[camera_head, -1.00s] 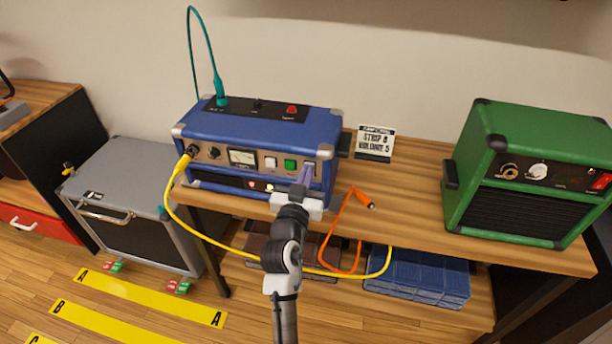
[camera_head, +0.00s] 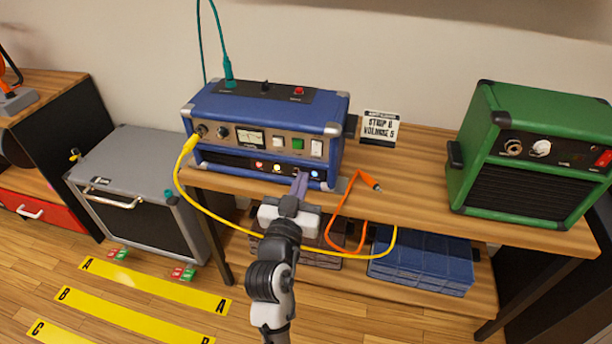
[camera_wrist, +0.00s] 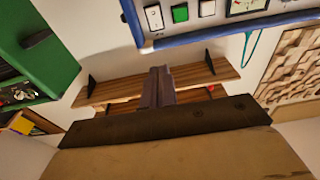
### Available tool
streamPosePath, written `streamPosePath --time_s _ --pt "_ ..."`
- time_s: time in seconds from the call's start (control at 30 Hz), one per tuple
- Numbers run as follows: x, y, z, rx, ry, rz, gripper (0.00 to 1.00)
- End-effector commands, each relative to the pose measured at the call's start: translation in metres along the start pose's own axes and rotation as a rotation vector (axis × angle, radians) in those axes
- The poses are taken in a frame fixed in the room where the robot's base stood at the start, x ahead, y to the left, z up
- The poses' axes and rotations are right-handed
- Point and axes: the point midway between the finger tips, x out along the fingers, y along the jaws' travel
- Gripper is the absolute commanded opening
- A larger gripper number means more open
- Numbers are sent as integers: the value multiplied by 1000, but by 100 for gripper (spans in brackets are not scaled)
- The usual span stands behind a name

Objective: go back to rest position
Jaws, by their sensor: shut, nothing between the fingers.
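My gripper (camera_head: 301,184) is shut and empty in the head view. Its purple-grey fingers point at the lower right front of the blue amp (camera_head: 262,118), just in front of it; I cannot tell whether they touch. In the wrist view the shut fingers (camera_wrist: 158,87) stand together in the middle, and the blue amp's front edge (camera_wrist: 200,32) shows upside down above them. A yellow cable (camera_head: 185,160) is plugged into the amp's left front, and a teal cable (camera_head: 229,72) into its top. An orange cable (camera_head: 352,180) lies loose at the amp's right.
The wooden bench (camera_head: 420,185) carries a green amp (camera_head: 540,150) at right and a label card (camera_head: 380,128). Blue crates (camera_head: 422,262) sit on the lower shelf. A grey amp (camera_head: 140,190) stands on the floor at left. Yellow floor strips (camera_head: 155,288) lie in front.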

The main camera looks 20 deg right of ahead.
Motion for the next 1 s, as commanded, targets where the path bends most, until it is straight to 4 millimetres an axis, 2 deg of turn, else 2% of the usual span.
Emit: streamPosePath --time_s 0.1,0.2,0.77,0.87,0.97,1.0 --pt "-12 -1 -2 0 0 -2 0" --pt "-17 0 -4 0 0 -1 0" --pt "-17 -1 -5 1 1 -3 0" --pt "-18 -23 -18 20 35 -60 0" --pt "-25 -68 -47 61 110 -180 0" --pt "-31 -90 -63 85 151 -243 0"
